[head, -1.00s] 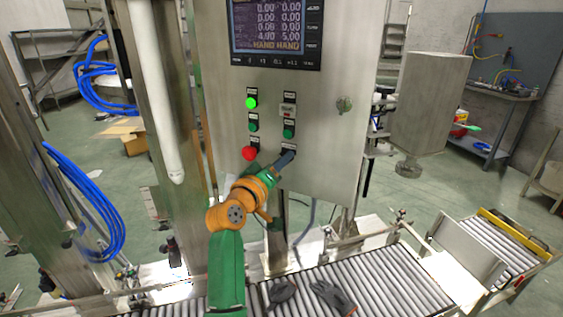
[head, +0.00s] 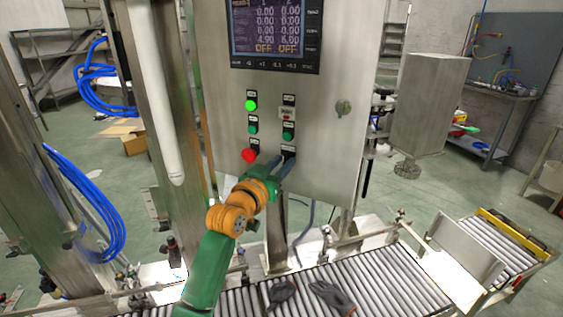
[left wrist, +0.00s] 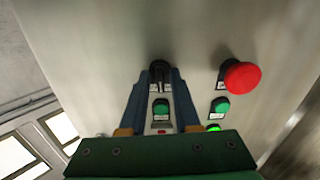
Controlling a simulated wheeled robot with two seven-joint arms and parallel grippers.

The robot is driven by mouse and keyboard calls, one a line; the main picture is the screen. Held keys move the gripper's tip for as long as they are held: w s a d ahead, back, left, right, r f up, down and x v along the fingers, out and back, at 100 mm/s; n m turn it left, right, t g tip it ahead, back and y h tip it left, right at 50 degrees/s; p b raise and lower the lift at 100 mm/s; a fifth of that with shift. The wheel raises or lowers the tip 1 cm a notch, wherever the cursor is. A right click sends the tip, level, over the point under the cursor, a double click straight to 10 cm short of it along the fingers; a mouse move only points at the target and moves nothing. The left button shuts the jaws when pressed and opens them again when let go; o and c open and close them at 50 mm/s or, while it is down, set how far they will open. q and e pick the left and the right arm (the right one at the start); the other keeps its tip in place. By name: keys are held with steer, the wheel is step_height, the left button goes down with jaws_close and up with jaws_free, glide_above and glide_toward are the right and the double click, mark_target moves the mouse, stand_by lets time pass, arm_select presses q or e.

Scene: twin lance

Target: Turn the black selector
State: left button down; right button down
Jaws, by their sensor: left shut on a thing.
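The black selector (left wrist: 159,70) sits on the steel control panel, at the top middle in the left wrist view. My left gripper (left wrist: 160,78) is shut on it, with one blue-grey finger on each side. In the head view my left gripper (head: 284,160) reaches up to the lower right of the button group and hides the selector. The display (head: 276,32) above reads OFF OFF on its bottom line. My right gripper is in neither view.
A red mushroom button (head: 249,156) is close left of my gripper. Green buttons (head: 288,135) and a lit green lamp (head: 250,106) are above. A roller conveyor (head: 380,286) with dark gloves (head: 332,296) runs below.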

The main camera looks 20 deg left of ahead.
arm_select(q)
steer(key=m+p, duration=0.2)
steer(key=m, duration=0.3)
steer(key=shift+m, duration=0.3)
steer(key=shift+d+m+p, duration=0.1)
steer(key=shift+m+p, duration=0.7)
steer(key=shift+m, duration=1.2)
steer(key=c, duration=0.9)
jaws_free()
steer(key=shift+c, duration=0.2)
steer(key=shift+s, duration=0.1)
steer(key=s+a+b, duration=0.1)
steer(key=s, duration=0.6)
steer(key=shift+b, duration=0.35)
